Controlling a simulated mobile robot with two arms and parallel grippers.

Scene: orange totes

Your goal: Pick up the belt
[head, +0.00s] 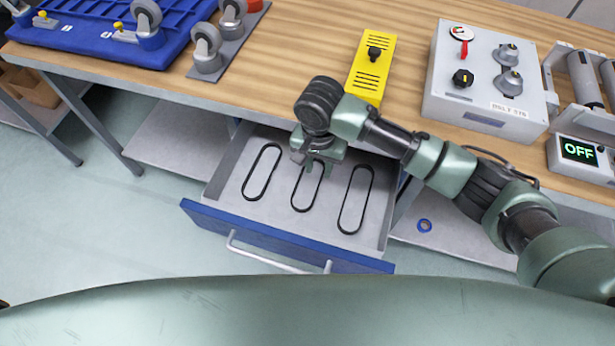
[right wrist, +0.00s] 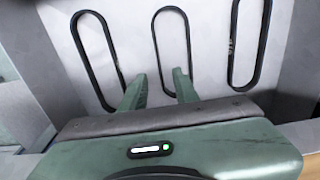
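Three black belts, each an elongated loop, lie side by side in an open drawer (head: 225,215): a left belt (head: 253,172), a middle belt (head: 295,190) and a right belt (head: 343,205). My right gripper (head: 315,170) points down over the upper part of the middle belt and hides that end. In the right wrist view, its two fingers (right wrist: 162,88) are apart, with the near part of the middle belt (right wrist: 157,45) around the gap between them. Nothing appears gripped; whether the fingertips touch the belt I cannot tell. My left gripper is out of view.
The drawer has grey walls, a blue front and a metal handle (head: 275,258). The wooden worktop (head: 300,50) above carries a yellow box (head: 371,75), a grey control box (head: 480,80), a blue tray (head: 90,30) and casters. A blue ring (head: 424,226) lies on the shelf below.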

